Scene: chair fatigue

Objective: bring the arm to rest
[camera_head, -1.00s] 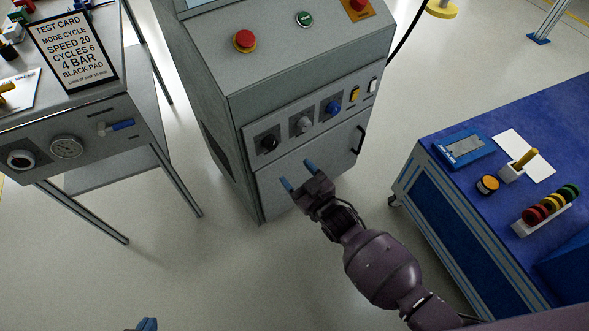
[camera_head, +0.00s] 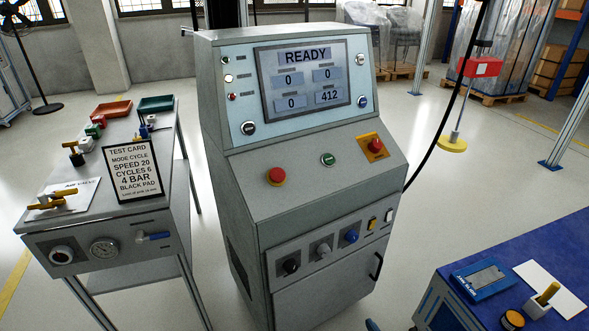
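Only a small blue tip, likely a finger of my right gripper (camera_head: 372,325), shows at the bottom edge in the head view. It is in front of the lower right part of the grey control cabinet (camera_head: 235,190). The rest of that gripper and its arm are out of the picture, so its opening is hidden. My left gripper is not in view.
The cabinet screen (camera_head: 305,78) reads READY. A grey bench (camera_head: 105,215) with a test card (camera_head: 132,170) stands at left. A blue-topped cart (camera_head: 545,245) stands at lower right. A yellow disc (camera_head: 452,145) hangs behind the cabinet.

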